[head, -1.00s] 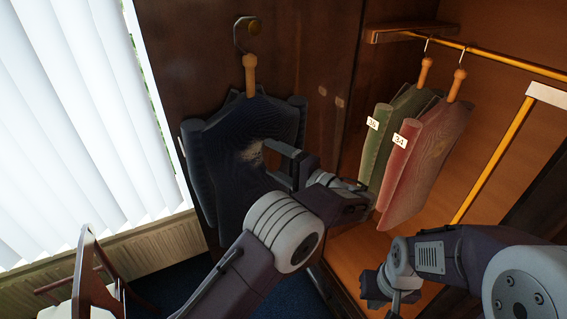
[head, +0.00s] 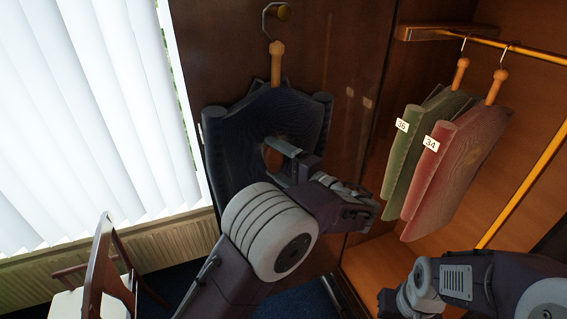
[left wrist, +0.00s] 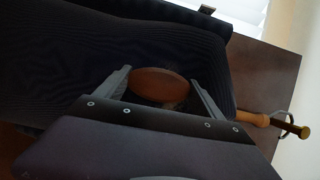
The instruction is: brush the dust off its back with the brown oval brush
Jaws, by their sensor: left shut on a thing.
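The dark pinstriped garment (head: 235,135) hangs from a hook on the wardrobe's side. It fills much of the left wrist view (left wrist: 100,50). My left gripper (head: 285,150) is in front of its middle, shut on the brown oval brush (left wrist: 160,85). The brush lies between the two fingers, close against the cloth; I cannot tell whether it touches. In the head view the brush (head: 272,158) is mostly hidden by the gripper. No pale dust patch shows clearly now; the gripper covers part of the cloth. My right arm is at lower right, its fingers out of sight.
A green garment (head: 408,140) tagged 36 and a red garment (head: 440,175) tagged 34 hang from a brass rail (head: 515,58) in the open wardrobe at right. A wooden chair (head: 105,265) stands at lower left. White blinds (head: 80,110) cover the window.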

